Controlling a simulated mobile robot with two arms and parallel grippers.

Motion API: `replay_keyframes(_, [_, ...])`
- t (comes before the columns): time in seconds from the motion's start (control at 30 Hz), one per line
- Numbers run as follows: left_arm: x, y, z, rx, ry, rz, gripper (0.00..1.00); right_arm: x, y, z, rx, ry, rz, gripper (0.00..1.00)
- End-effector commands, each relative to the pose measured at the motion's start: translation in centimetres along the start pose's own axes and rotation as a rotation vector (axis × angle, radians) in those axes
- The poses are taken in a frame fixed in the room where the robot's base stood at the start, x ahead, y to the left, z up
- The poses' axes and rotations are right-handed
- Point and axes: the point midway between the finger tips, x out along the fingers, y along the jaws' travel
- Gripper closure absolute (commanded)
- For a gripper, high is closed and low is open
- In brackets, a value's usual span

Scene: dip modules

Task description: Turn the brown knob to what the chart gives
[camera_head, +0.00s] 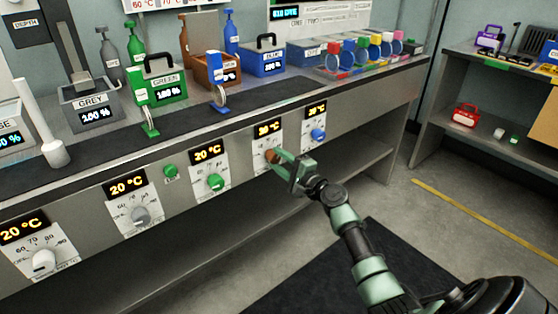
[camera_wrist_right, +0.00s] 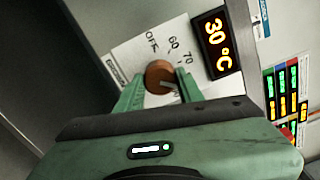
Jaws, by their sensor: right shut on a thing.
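The brown knob (camera_head: 271,156) sits on a white dial plate on the front of the bench, below a display (camera_head: 267,129). In the right wrist view the brown knob (camera_wrist_right: 157,73) is between the two green fingers of my right gripper (camera_wrist_right: 160,84), which is shut on it. A pale mark on the knob points to the lower right, toward the right finger. OFF, 60 and 70 show on the dial; the other labels are hidden. The display (camera_wrist_right: 216,42) reads 30 °C. A chart (camera_head: 168,4) at the top edge is cut off. My left gripper is not in view.
Other dials line the bench front: a blue knob (camera_head: 318,134) to the right, a green knob (camera_head: 215,181), a grey knob (camera_head: 140,214) and a white knob (camera_head: 43,260) to the left. Colored tanks stand on the bench. Open floor lies in front.

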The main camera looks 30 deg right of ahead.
Motion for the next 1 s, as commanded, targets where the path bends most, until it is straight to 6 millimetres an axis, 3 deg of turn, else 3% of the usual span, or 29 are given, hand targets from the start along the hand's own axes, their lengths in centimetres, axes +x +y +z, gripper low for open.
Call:
replay_keyframes(0.13, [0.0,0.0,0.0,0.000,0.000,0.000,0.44,0.0,0.1,-0.1,0.000,0.001,0.002,1.00])
replay_keyframes(0.17, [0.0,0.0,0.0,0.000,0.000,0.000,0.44,0.0,0.1,-0.1,-0.001,0.001,0.002,0.60])
replay_keyframes(0.23, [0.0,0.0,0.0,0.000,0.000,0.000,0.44,0.0,0.1,-0.1,-0.001,0.001,0.002,0.41])
replay_keyframes(0.63, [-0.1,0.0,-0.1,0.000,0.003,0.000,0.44,-0.6,0.0,0.0,-0.002,0.000,0.001,0.41])
replay_keyframes(1.0, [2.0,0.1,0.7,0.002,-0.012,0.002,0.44,-6.5,0.2,-0.1,-0.001,0.002,0.003,0.41])
